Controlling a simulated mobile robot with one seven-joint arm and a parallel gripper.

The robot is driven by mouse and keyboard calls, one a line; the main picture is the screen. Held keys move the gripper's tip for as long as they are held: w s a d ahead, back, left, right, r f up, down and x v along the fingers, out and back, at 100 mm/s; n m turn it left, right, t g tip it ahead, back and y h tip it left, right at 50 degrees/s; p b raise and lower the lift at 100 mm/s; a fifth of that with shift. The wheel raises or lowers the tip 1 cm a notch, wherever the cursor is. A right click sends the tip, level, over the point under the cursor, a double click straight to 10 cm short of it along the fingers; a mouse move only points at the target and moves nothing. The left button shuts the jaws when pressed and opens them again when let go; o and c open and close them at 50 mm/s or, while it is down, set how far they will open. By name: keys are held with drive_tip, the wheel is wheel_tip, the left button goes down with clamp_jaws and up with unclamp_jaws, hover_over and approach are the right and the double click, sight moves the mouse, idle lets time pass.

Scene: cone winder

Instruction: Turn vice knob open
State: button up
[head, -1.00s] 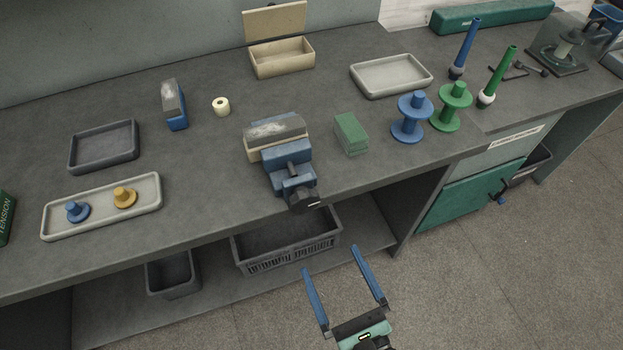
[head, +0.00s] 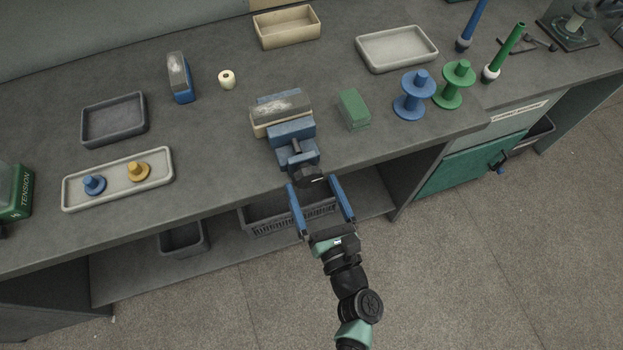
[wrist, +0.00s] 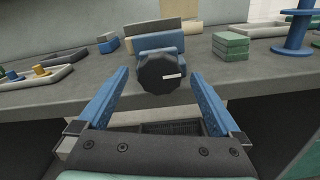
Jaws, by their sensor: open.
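The blue vice (head: 293,140) is at the front edge of the bench, with a pale block with a grey top (head: 281,112) at its jaws. Its black knob (head: 312,174) faces me past the bench edge. In the wrist view the knob (wrist: 163,73) is a dark lobed disc with a white mark, centred between my fingers. My gripper (head: 321,187) is open, its two blue fingers on either side of the knob's line. In the wrist view my gripper (wrist: 162,80) shows clear gaps between both fingers and the knob. I cannot tell whether the fingertips reach level with the knob.
A green block (head: 354,109) stands right of the vice, then blue (head: 414,97) and green (head: 454,86) spools. A light tray (head: 118,178) with two small knobbed pieces lies left. A grey crate (head: 285,212) sits on the shelf below.

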drive_tip(key=shift+x, duration=0.95)
drive_tip(key=shift+c, duration=0.2)
drive_tip(key=c, duration=1.3)
